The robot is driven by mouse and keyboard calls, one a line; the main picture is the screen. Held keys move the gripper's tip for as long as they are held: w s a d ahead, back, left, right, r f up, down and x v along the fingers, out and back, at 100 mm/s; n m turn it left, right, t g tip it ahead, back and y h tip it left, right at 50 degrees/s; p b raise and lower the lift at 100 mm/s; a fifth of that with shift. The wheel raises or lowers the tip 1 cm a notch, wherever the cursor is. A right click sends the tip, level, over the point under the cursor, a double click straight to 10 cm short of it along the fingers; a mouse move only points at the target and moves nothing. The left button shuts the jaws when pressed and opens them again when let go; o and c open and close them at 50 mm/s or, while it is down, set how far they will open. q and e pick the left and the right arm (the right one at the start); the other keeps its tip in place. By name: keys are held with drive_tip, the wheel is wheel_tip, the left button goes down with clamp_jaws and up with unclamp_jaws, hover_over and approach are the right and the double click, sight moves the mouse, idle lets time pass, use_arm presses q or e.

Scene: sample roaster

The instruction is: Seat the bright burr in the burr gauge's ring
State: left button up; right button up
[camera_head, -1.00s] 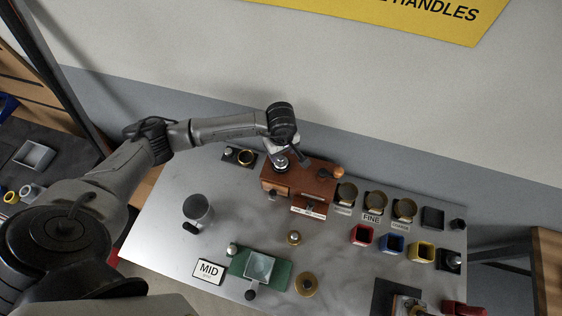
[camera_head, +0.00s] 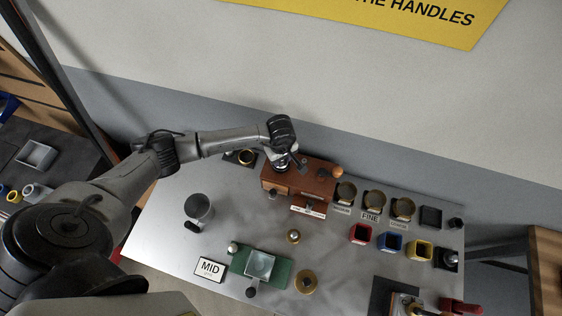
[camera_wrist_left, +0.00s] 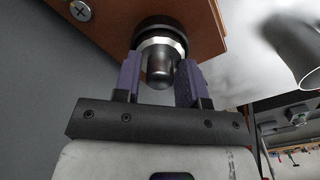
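In the head view my left gripper (camera_head: 284,160) is over the left part of the brown box (camera_head: 318,181). My right gripper is out of view.
Round brass-rimmed cups (camera_head: 374,199) stand right of the box, with red, blue and yellow bins (camera_head: 390,242) in front. A grey cup (camera_head: 198,207) stands at left. Bare metal table shows between grey cup and box.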

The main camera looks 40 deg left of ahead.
use_arm(q)
clamp_jaws()
drive_tip(key=shift+r, duration=0.15)
